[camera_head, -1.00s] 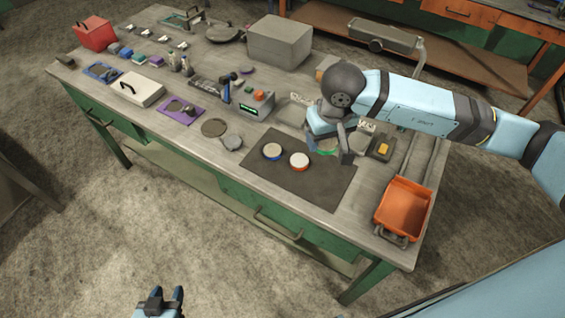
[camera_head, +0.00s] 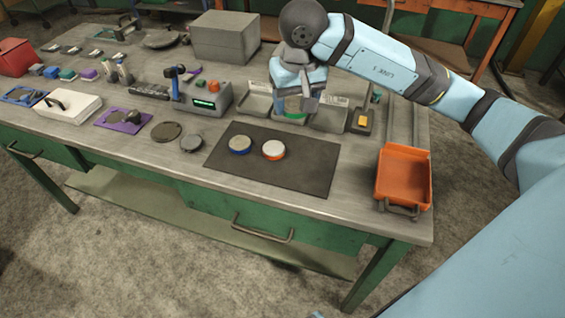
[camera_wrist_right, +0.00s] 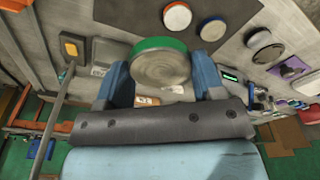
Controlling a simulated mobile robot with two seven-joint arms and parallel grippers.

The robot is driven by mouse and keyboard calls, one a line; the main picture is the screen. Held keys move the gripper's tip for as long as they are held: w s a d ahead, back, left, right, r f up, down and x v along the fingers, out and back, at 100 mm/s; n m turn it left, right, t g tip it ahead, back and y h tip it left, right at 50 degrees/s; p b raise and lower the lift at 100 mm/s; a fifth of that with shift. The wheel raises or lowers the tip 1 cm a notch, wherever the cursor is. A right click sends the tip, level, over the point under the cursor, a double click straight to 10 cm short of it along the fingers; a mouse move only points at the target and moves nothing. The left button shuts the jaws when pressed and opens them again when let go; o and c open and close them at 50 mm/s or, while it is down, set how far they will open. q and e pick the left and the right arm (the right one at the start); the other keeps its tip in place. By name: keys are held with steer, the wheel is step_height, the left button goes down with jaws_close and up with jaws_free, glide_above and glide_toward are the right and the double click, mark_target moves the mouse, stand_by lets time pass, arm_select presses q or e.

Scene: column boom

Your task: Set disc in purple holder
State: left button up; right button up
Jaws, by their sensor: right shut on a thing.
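My right gripper (camera_head: 296,101) is shut on a round grey disc with a green rim (camera_head: 293,114). It holds the disc at the grey trays toward the back of the bench; whether the disc touches them I cannot tell. In the right wrist view the green-rimmed disc (camera_wrist_right: 160,65) sits between the two blue fingers of the gripper (camera_wrist_right: 160,78). The purple holder (camera_head: 112,123) lies flat on the bench at the left, with a dark round part and a knob on it. It also shows in the right wrist view (camera_wrist_right: 288,72). My left gripper is not in view.
A blue-rimmed disc (camera_head: 240,145) and an orange-rimmed disc (camera_head: 273,150) lie on a dark mat (camera_head: 305,172). Two grey rounds (camera_head: 166,131) lie between mat and holder. A grey device (camera_head: 205,98) stands behind them. An orange bin (camera_head: 404,178) is at the right.

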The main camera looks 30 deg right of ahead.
mark_target(292, 168)
step_height(292, 168, down, 19)
steer(key=shift+r+b, duration=0.1)
steer(key=shift+b, duration=0.4)
steer(key=o, duration=1.2)
steer(key=shift+c, duration=0.2)
steer(key=shift+r, duration=0.15)
